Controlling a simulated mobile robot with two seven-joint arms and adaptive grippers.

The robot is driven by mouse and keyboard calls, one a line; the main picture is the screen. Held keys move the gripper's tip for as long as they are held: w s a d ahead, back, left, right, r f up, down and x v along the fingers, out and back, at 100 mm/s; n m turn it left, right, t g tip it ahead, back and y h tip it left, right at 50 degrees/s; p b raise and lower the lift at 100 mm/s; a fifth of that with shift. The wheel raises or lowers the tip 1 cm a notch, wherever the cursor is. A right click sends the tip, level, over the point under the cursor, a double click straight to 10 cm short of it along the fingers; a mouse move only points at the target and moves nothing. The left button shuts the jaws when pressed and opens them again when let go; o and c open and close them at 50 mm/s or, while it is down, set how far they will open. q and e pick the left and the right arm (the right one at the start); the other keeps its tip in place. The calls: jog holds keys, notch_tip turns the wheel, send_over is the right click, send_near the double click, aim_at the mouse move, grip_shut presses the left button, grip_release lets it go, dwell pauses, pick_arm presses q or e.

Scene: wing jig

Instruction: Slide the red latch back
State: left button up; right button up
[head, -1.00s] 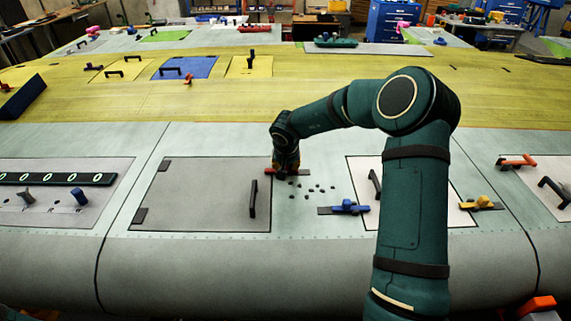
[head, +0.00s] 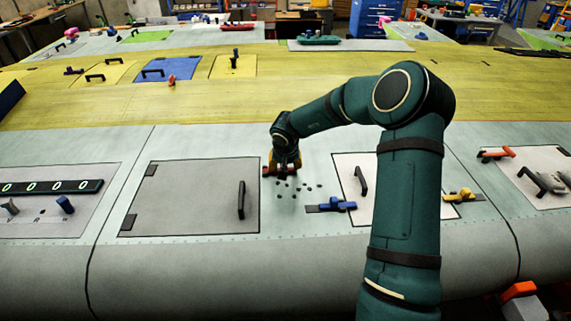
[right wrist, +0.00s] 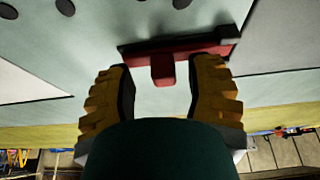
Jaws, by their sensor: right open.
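The red latch (right wrist: 163,68) sits on a dark base plate on the pale green wing skin, with a short tab standing up from it. In the head view the red latch (head: 268,170) is beside the right edge of a grey hatch cover (head: 190,195), partly hidden by the gripper. My right gripper (head: 285,166) is down at the latch. In the right wrist view my right gripper (right wrist: 160,85) is open, its two yellow-and-black fingers on either side of the tab, with gaps showing. My left gripper is not in view.
Several dark round spots (head: 293,187) lie just in front of the latch. A blue latch (head: 330,205) and a white panel with a black handle (head: 361,181) are to the right. The grey cover has its own black handle (head: 241,200).

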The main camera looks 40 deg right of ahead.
jog(key=v, duration=1.1)
jog(key=shift+s+r, duration=0.2)
jog(key=shift+r, duration=0.1)
